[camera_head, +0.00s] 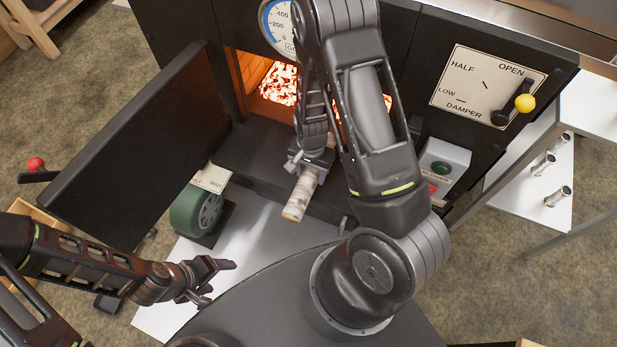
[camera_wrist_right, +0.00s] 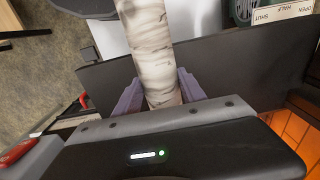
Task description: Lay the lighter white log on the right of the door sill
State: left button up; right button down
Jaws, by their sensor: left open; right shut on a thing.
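My right gripper (camera_head: 312,160) is shut on a pale white-barked log (camera_head: 299,198), which points down and toward me in front of the firebox. In the right wrist view the log (camera_wrist_right: 150,45) runs up between the two purple fingers of the gripper (camera_wrist_right: 160,90). The dark door sill (camera_head: 258,157) lies below the glowing firebox opening (camera_head: 275,85). The log overlaps the sill's front edge in the head view; I cannot tell whether it touches. My arm hides much of the sill's right part. My left gripper (camera_head: 210,282) is open and empty at the lower left.
The black firebox door (camera_head: 140,140) stands open at the left. A green blower (camera_head: 197,208) with a lever plate is below it. A damper panel (camera_head: 488,85) with a yellow knob and a green-button box (camera_head: 443,165) are at the right. A white shelf (camera_head: 520,185) stands further right.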

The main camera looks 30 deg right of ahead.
jog(key=w+d+f+b, duration=0.1)
jog(key=d, duration=0.1)
jog(key=w+d+f+b, duration=0.3)
jog(key=d+b, duration=0.1)
jog(key=shift+w+d+f, duration=0.15)
jog(key=shift+w+f, duration=0.05)
jog(key=shift+w, duration=0.05)
jog(key=c, duration=0.6)
grip_release()
jog(key=shift+r, duration=0.1)
notch_tip(320, 180, up, 8)
jog(key=shift+s+f, duration=0.1)
jog(key=shift+s, duration=0.1)
dwell(0.5)
